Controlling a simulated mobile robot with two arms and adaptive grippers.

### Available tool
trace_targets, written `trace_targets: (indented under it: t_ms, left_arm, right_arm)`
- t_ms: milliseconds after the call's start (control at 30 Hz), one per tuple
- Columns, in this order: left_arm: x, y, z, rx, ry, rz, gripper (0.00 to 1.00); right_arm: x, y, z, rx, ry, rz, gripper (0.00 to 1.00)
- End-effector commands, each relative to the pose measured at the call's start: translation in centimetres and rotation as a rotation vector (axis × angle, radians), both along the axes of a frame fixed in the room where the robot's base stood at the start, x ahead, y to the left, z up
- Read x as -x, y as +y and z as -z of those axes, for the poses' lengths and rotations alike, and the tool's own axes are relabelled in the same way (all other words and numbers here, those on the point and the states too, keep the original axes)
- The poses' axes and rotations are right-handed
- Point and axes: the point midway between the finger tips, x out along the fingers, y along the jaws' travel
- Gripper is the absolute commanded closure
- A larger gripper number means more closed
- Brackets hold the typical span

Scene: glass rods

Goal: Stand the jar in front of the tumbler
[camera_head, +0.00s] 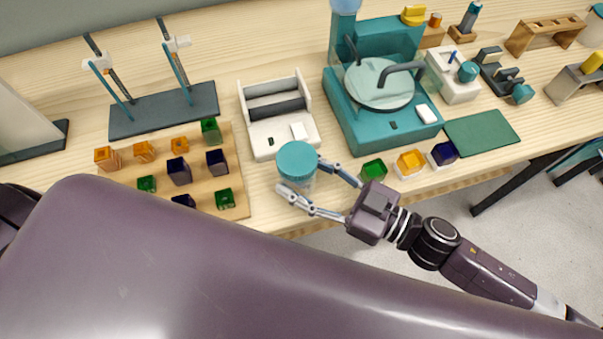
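The jar (296,158) has a round teal lid and a clear body, and looks upright near the front of the wooden table. I take the white cradle with a dark roller to be the tumbler (262,137); the jar is in front of it, a little to its right. My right gripper (303,177) reaches in from the right, with one finger on each side of the jar. The fingers are spread about as wide as the jar; whether they press on it is unclear. The jar's base is partly hidden. My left gripper is not in view.
A wooden board (240,178) with coloured glass blocks lies to the left. A teal machine (350,128) with a round disc stands to the right. Small blocks, including a green one (373,169), sit along the front edge right of the jar.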

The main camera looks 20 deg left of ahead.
Motion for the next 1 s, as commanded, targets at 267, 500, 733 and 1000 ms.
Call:
trace_targets:
  t_ms: [267,500,733,1000]
  left_arm:
    - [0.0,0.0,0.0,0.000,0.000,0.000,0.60]
    - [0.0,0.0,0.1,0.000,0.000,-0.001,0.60]
    - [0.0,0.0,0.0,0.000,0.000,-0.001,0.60]
    - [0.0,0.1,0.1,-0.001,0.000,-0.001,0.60]
  right_arm:
    - [0.0,0.0,-0.1,-0.003,-0.003,-0.001,0.85]
    - [0.0,0.0,0.2,-0.001,-0.002,0.000,0.43]
    - [0.0,0.0,0.0,-0.001,-0.003,0.000,0.43]
    - [0.8,-3.9,0.2,0.005,0.001,0.002,0.43]
